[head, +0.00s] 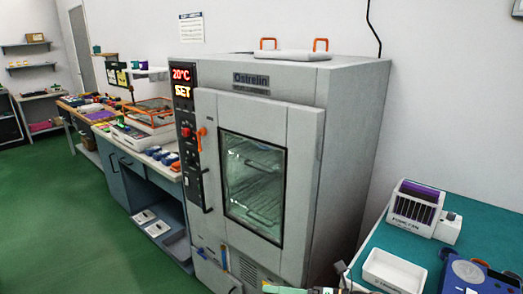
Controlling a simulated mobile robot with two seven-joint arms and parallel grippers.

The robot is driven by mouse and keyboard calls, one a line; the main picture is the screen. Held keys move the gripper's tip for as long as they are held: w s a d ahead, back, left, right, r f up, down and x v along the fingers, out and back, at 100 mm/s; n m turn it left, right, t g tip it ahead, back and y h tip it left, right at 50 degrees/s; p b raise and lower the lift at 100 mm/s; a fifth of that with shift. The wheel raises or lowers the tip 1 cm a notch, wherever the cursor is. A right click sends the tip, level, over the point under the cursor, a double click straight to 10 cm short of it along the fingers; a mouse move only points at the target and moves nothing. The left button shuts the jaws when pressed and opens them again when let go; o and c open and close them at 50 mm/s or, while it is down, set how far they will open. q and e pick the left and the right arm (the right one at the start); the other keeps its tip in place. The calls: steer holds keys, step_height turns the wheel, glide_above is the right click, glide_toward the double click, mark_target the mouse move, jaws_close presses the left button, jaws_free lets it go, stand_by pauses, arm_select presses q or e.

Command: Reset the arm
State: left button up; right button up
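Neither of my arms shows clearly. At the bottom edge, right of centre, a dark grey part (345,272) shows beside a pale green strip (284,290) with an orange end. It may be part of my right gripper, but it is cut off by the frame, and its fingers and any hold cannot be made out. My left gripper is out of view.
A large grey oven (345,150) stands in the centre, its windowed door (305,135) apparently shut, its display reading 20°C. A teal table (410,245) at right holds a white tray (393,270) and a purple-slotted rack (415,205). A cluttered workbench (115,150) is left; green floor (60,220) is clear.

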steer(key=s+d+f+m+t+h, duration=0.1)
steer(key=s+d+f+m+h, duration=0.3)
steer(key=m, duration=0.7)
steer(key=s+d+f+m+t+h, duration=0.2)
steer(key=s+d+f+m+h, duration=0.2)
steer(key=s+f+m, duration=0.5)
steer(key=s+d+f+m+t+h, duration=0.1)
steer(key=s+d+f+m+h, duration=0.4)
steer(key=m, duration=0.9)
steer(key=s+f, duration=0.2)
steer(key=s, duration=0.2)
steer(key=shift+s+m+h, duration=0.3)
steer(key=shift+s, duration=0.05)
